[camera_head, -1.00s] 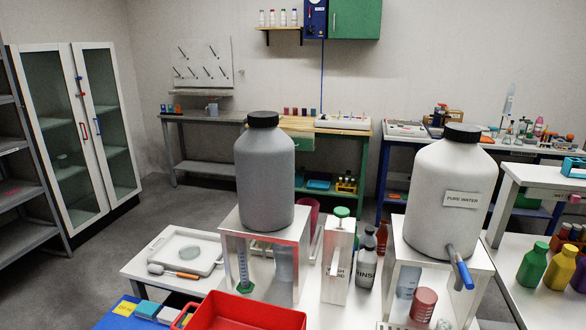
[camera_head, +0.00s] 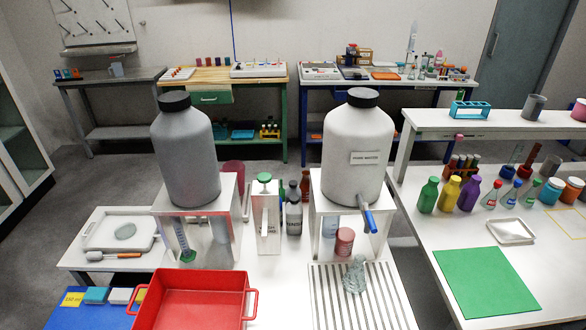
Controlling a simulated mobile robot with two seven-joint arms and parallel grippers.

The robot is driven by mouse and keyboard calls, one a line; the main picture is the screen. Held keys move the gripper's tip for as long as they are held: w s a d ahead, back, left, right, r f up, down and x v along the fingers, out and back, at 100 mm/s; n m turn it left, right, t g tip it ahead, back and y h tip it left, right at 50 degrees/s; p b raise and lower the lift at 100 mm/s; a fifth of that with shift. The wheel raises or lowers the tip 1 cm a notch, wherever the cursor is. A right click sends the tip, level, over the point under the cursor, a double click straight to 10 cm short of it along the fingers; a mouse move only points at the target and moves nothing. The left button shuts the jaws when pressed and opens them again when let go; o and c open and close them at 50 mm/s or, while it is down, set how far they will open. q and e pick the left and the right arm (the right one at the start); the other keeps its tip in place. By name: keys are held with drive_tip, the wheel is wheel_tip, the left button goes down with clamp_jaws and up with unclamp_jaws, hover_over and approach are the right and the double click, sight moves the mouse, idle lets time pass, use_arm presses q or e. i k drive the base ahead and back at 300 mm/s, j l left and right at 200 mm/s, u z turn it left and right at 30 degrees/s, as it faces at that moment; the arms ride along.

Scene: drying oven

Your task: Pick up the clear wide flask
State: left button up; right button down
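A clear glass vessel with a wide body (camera_head: 355,276) stands on a white slatted drainer (camera_head: 325,305), in front of the stand of the white jug labelled pure water. It looks like the clear wide flask, though its outline is faint against the slats. Neither of my grippers is in view.
The white jug (camera_head: 355,150) with a blue-handled tap rises on its stand behind the vessel. A grey jug (camera_head: 185,160) and a red tray (camera_head: 200,295) are to the left. A right-hand table holds coloured bottles (camera_head: 449,192) and a green mat (camera_head: 485,282).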

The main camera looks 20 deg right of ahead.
sight(354, 281)
drive_tip(key=z, duration=1.05)
